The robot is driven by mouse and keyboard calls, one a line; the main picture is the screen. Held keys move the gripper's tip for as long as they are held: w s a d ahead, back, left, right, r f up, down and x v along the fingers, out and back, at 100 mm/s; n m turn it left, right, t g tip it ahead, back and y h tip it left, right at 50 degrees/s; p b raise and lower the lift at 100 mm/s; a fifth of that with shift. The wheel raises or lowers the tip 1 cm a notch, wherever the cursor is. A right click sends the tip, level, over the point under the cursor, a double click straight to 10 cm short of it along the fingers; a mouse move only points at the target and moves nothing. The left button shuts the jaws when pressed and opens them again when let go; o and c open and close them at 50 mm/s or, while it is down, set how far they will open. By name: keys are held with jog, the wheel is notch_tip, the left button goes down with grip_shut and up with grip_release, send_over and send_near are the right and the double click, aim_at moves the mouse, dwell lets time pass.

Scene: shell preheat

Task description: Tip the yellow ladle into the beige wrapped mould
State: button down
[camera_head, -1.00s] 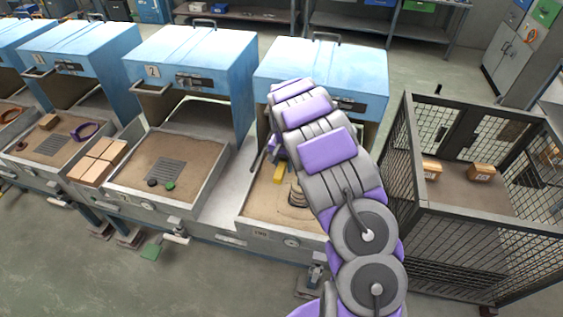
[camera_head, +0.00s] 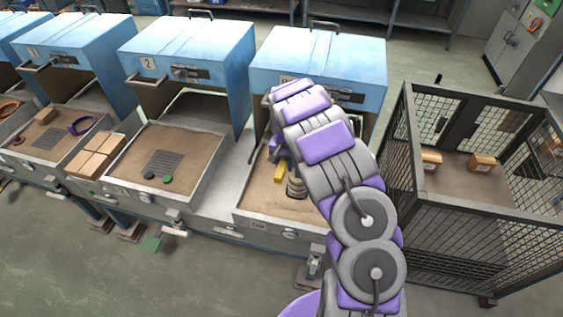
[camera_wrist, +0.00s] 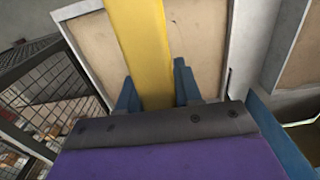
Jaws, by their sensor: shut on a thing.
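My gripper (camera_wrist: 155,90) is shut on the yellow ladle (camera_wrist: 142,40), with its blue fingers on either side of the yellow bar. The ladle's bowl is not clearly seen. In the head view a short yellow part (camera_head: 280,171) shows beside my arm, above the sandy tray of the rightmost blue station. My arm hides part of the tray, and the mould cannot be made out in the wrist view.
The sandy tray (camera_head: 248,211) has a raised rim. A blue hood (camera_head: 320,68) stands behind it. A mesh cage (camera_head: 470,215) with small boxes is close on the right. Station 2's tray (camera_head: 125,180) holds a grate and two small discs.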

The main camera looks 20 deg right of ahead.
jog(key=shift+d+f+y, duration=0.15)
jog(key=shift+y, duration=0.15)
jog(key=shift+w+t+y+b, duration=0.15)
jog(key=shift+t+y+b, duration=0.2)
jog(key=shift+b, duration=0.25)
jog(key=shift+a+t+y+b, duration=0.25)
jog(key=shift+a+b, duration=0.3)
jog(key=shift+b, duration=0.3)
jog(key=shift+w+d+b, duration=0.1)
jog(key=shift+d+b, duration=0.1)
jog(key=shift+b, duration=0.15)
jog(key=shift+w+a+r+t+y+b, duration=0.15)
jog(key=shift+a+t+y+b, duration=0.45)
jog(key=shift+b, duration=0.75)
jog(key=shift+d+y+b, duration=0.2)
jog(key=shift+y+b, duration=0.3)
jog(key=shift+b, duration=0.4)
jog(key=shift+a+t+y+b, duration=0.25)
jog(key=shift+t+y+b, duration=0.2)
jog(key=shift+b, duration=0.65)
jog(key=shift+w+r+t+y+b, duration=0.15)
jog(key=shift+t+y+b, duration=0.7)
jog(key=shift+b, duration=1.75)
